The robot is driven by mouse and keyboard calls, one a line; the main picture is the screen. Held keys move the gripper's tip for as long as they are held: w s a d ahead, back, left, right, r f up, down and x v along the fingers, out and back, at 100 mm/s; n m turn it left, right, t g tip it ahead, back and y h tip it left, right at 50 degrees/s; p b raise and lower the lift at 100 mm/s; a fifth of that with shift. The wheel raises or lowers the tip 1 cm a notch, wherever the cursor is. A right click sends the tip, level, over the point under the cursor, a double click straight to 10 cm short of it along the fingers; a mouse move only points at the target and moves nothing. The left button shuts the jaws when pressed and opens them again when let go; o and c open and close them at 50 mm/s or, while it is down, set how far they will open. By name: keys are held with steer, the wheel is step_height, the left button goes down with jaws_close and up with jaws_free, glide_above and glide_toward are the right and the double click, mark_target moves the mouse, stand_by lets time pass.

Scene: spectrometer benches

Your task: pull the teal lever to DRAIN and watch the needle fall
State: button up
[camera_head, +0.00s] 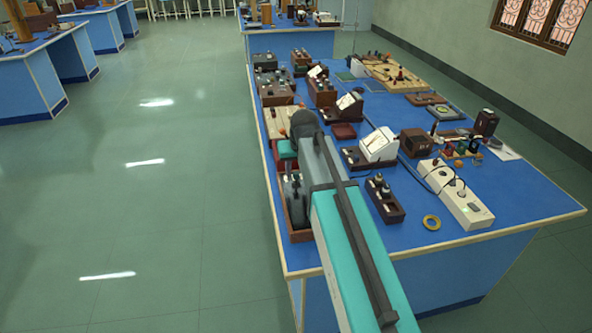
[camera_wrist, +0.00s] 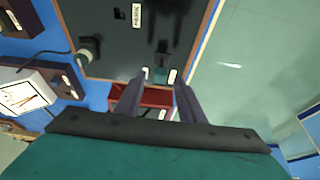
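In the wrist view a dark panel (camera_wrist: 115,60) with a brown rim fills the upper middle, with white labels and black fittings on it. A small teal piece (camera_wrist: 161,72), which looks like the lever handle, shows just beyond my fingertips. My gripper (camera_wrist: 161,82) is open, its two dark fingers apart with nothing clearly held between them. I cannot tell whether they touch the teal piece. In the head view a brown-rimmed box (camera_head: 299,237) stands at the bench's left edge, largely hidden by my arm. A white-faced meter (camera_head: 379,146) stands to its right; its needle is too small to read.
A dark red tray (camera_wrist: 155,96) shows between my fingers. The green floor (camera_head: 150,220) at left is clear.

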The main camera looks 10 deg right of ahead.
steer(key=shift+w+f, duration=0.15)
steer(key=shift+f, duration=0.25)
jaws_close()
steer(key=shift+a, duration=0.25)
steer(key=shift+a+f+h, duration=0.1)
steer(key=shift+a+h, duration=0.4)
steer(key=shift+h, duration=0.3)
steer(key=shift+a+f+n+h+b, duration=0.25)
steer(key=shift+a+h, duration=0.35)
steer(key=shift+h, duration=0.35)
steer(key=shift+a+f+n+h+b, duration=0.15)
steer(key=shift+a+n+h+b, duration=0.2)
steer(key=shift+a+h, duration=0.45)
steer(key=shift+d, duration=0.15)
